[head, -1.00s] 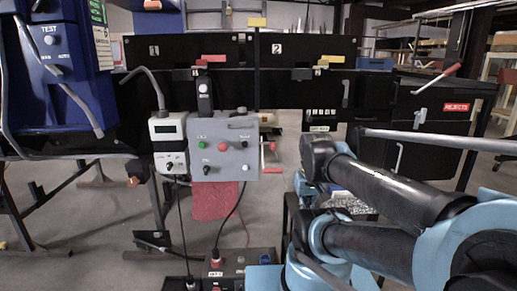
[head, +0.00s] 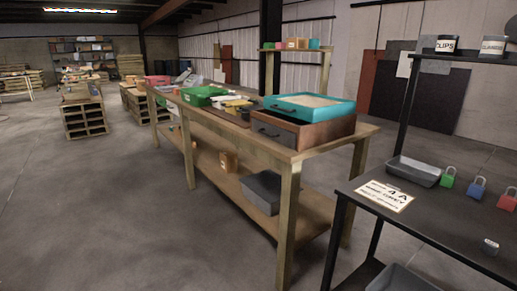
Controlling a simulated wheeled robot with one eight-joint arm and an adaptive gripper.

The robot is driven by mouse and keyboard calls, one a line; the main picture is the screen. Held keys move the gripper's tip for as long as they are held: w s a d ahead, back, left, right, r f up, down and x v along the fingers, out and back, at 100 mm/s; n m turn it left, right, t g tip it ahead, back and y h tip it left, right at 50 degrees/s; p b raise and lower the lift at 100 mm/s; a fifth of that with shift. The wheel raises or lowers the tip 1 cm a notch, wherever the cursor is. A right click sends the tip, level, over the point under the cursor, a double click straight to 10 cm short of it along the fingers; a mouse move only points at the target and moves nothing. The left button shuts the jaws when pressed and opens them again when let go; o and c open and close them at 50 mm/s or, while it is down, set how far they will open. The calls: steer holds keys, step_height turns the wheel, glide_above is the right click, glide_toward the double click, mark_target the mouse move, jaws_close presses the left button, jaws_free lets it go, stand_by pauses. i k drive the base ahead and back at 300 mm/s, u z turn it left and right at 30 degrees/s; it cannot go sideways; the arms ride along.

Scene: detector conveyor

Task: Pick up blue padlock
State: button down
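The blue padlock (head: 477,188) stands on the dark table (head: 436,222) at the right of the head view. It is between a green padlock (head: 447,177) on its left and a red padlock (head: 507,199) on its right. A small grey padlock (head: 490,246) sits nearer the front of the same table. My gripper is not in view, so its state and distance from the blue padlock are hidden.
A wooden workbench (head: 340,143) with boxes stands in the middle. The floor (head: 110,220) at left is clear.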

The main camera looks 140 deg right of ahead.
mark_target(475, 191)
steer(key=z, duration=5.15)
